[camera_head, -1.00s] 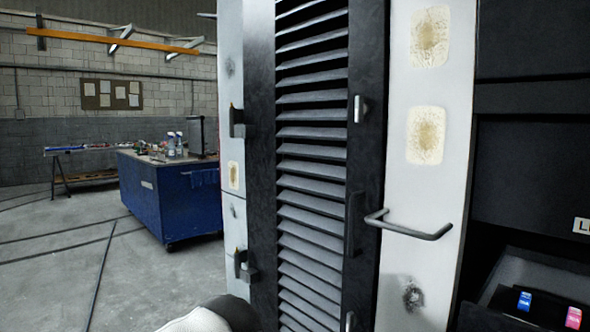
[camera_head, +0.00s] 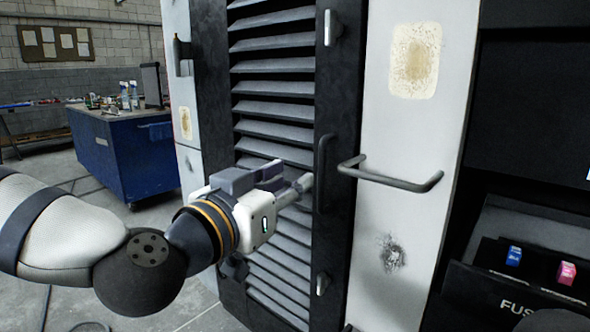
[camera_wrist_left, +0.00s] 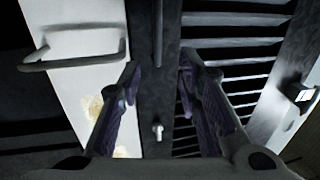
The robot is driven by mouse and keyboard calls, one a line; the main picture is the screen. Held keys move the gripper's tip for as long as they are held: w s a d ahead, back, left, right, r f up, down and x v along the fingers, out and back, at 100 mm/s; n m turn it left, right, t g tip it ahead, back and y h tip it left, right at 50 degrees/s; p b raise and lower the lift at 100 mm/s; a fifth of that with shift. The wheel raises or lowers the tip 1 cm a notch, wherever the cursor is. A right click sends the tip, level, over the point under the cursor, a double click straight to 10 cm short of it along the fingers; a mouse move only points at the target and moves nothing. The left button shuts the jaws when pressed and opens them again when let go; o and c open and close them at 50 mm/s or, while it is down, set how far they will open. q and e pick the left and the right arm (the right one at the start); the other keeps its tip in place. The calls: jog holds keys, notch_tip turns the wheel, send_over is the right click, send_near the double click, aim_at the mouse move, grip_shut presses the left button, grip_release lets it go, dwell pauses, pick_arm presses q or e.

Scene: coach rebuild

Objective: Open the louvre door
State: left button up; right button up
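The louvre door (camera_head: 275,75) stands shut in the head view, a black frame with grey slats. Its black vertical pull handle (camera_head: 322,175) is on the right stile, and the handle also shows at the top of the left wrist view (camera_wrist_left: 158,30). Small metal latches sit above (camera_head: 327,27) and below (camera_head: 322,284) the handle. My left gripper (camera_head: 292,177) is open and empty, just left of the handle, in front of the slats. In the left wrist view its fingers (camera_wrist_left: 159,70) are spread, with the handle beyond the gap between them. My right gripper is not in view.
A grey grab rail (camera_head: 390,180) juts from the white panel (camera_head: 385,230) right of the door. A black console (camera_head: 530,245) with blue and pink switches is at the right. A blue workbench (camera_head: 125,155) stands behind left.

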aim_at(320, 160)
pick_arm(q)
jog(key=b+x, duration=0.1)
jog(key=x, duration=1.1)
jog(key=shift+s+d, duration=0.1)
jog(key=shift+d, duration=0.05)
jog(key=shift+c, duration=0.6)
grip_shut()
